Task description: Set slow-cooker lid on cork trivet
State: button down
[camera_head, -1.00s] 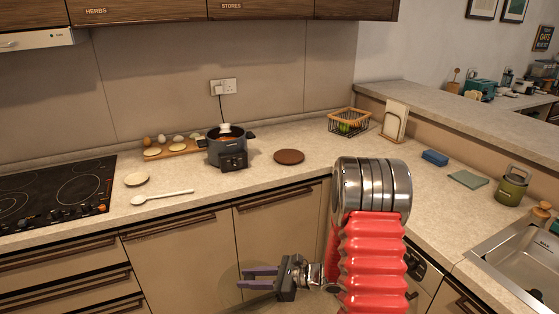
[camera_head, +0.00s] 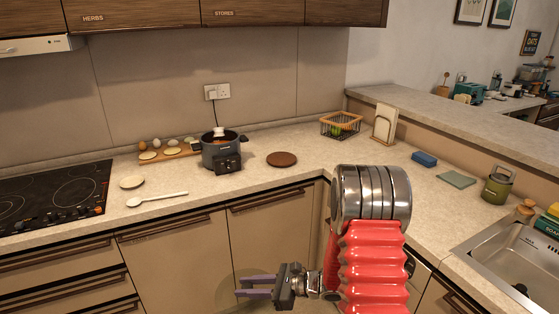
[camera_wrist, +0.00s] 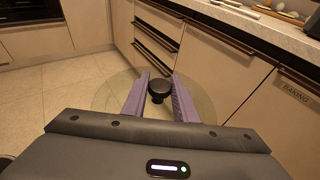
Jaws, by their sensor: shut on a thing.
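My gripper (camera_head: 242,286) is low in front of the cabinet doors, below the counter edge. In the wrist view my gripper (camera_wrist: 159,84) is shut on the black knob of the clear glass slow-cooker lid (camera_wrist: 108,94), which spreads beneath and around the fingers. The lid is only faint in the head view. A round, flat, reddish-brown mat, seemingly the cork trivet (camera_head: 282,159), lies bare on the back counter. The dark slow cooker (camera_head: 228,160) stands just left of it, uncovered, with orange contents.
A wire basket (camera_head: 340,124) stands right of the trivet. A spoon (camera_head: 158,199), a pale disc (camera_head: 132,182) and a board with eggs (camera_head: 172,154) are to the left. Cabinet doors (camera_head: 275,215) and the counter's front edge lie between my gripper and the trivet.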

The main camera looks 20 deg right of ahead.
aim_at(281, 158)
jog(key=z, duration=0.05)
jog(key=i, duration=0.9)
